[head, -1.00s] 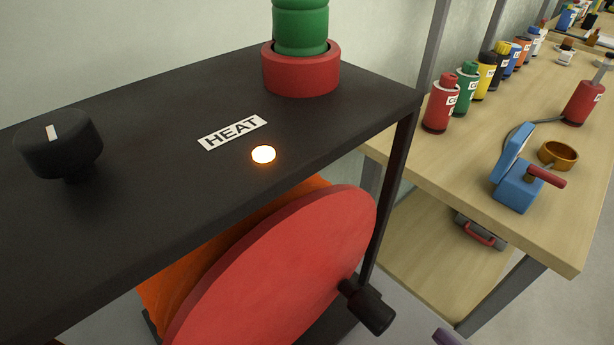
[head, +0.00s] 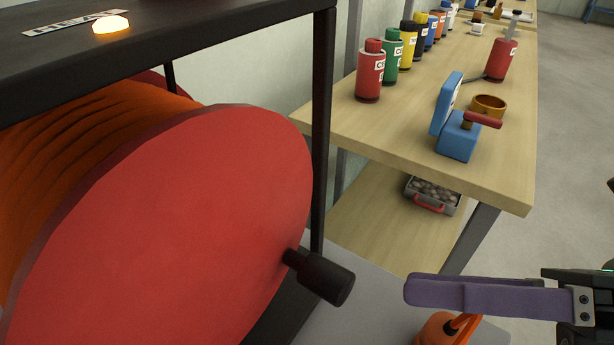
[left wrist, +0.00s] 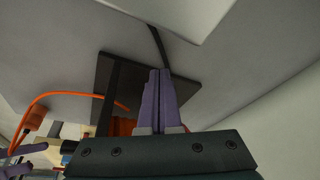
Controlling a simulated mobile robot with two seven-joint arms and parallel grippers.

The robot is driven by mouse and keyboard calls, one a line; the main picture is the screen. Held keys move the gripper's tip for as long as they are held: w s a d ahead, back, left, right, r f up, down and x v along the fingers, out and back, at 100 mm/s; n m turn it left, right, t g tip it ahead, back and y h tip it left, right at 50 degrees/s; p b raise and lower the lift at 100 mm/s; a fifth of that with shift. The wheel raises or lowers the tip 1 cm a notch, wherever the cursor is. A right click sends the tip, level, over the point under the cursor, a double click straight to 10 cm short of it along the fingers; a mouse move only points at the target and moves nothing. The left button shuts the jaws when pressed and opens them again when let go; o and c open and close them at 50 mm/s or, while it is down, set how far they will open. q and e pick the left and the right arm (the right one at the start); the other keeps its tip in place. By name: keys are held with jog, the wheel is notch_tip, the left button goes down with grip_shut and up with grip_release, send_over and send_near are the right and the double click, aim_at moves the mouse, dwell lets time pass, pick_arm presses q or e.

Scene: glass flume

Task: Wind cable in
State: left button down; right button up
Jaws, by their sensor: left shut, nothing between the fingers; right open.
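The cable reel has a large red disc (head: 190,225) and orange cable (head: 95,130) wound behind it, under a black stand. A black crank handle (head: 322,277) sticks out from the disc at its lower right. My right gripper (head: 410,290) comes in from the right with purple fingers. It is open and empty, to the right of the crank handle and apart from it. An orange plug or connector (head: 440,328) with cable shows below its fingers, partly cut off. My left gripper (left wrist: 160,72) is shut and empty in the left wrist view. Orange cable (left wrist: 70,93) shows there too.
The black stand top (head: 200,28) carries a lit lamp (head: 112,24) and a label. A wooden bench (head: 420,130) at the right holds several bottles, a blue device (head: 458,138) and a brass ring (head: 489,104). A grey case (head: 433,195) sits on its lower shelf.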

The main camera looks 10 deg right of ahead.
aim_at(329, 277)
jog(key=x, duration=0.9)
jog(key=shift+w+a+r, duration=0.1)
jog(key=shift+a, duration=0.05)
jog(key=shift+c, duration=0.4)
grip_shut()
dwell(0.6)
